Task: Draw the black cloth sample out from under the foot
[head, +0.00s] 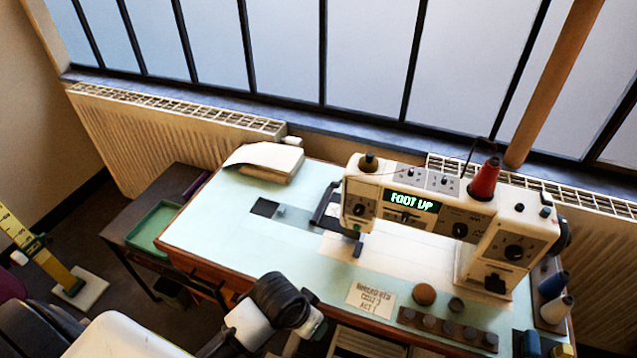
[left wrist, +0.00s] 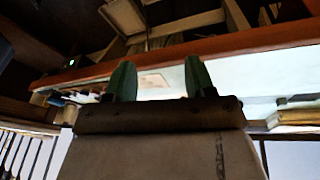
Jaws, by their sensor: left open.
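The white sewing machine (head: 415,200) stands on the right half of the pale table, its display (head: 411,201) reading "FOOT UP". Its foot (head: 357,246) is at the lower left end of its head, small and hard to make out. A flat black square (head: 265,207), likely the black cloth sample, lies to the machine's left, with a small teal piece at its right edge. I cannot tell whether any black cloth lies under the foot. My left arm is at the table's front edge in the head view. My left gripper (left wrist: 158,78) has its green fingers apart and empty. My right gripper is not seen.
A lettered card (head: 370,299), a brown pincushion (head: 424,294) and a dark spool rack (head: 447,328) lie along the front. A red thread cone (head: 485,180) tops the machine. A paper stack (head: 264,161) is at the back left. The table's left part is mostly clear.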

